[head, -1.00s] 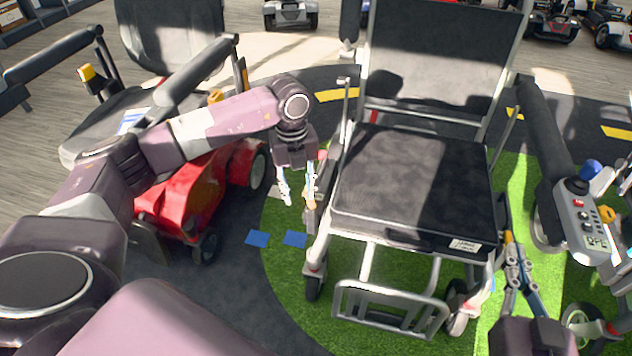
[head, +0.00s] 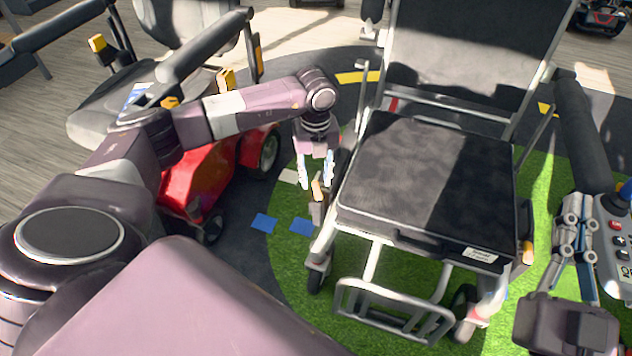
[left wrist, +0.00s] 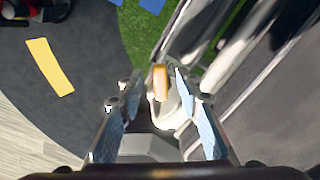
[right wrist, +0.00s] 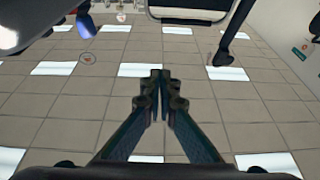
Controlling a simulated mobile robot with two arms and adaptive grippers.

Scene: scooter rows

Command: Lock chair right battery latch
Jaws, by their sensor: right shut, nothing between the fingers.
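The chair (head: 430,185) has a black seat and a silver frame. Its right-side battery latch (head: 528,246) is an orange-tipped lever standing roughly upright beside the seat's right edge. My right gripper (head: 573,205) is shut and empty, pointing up, to the right of that latch and apart from it. In the right wrist view the shut fingers (right wrist: 160,82) point toward the ceiling. On the chair's left side, another orange-tipped lever (head: 317,187) stands between or just below the open fingers of my left gripper (head: 316,170). That lever also shows in the left wrist view (left wrist: 160,82); contact is unclear.
A grey control panel (head: 615,235) with a blue knob is close to the right gripper. The chair's black armrest (head: 578,120) rises behind it. A red scooter (head: 195,180) stands left, behind my left arm. Green floor (head: 545,180) shows between chair and panel.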

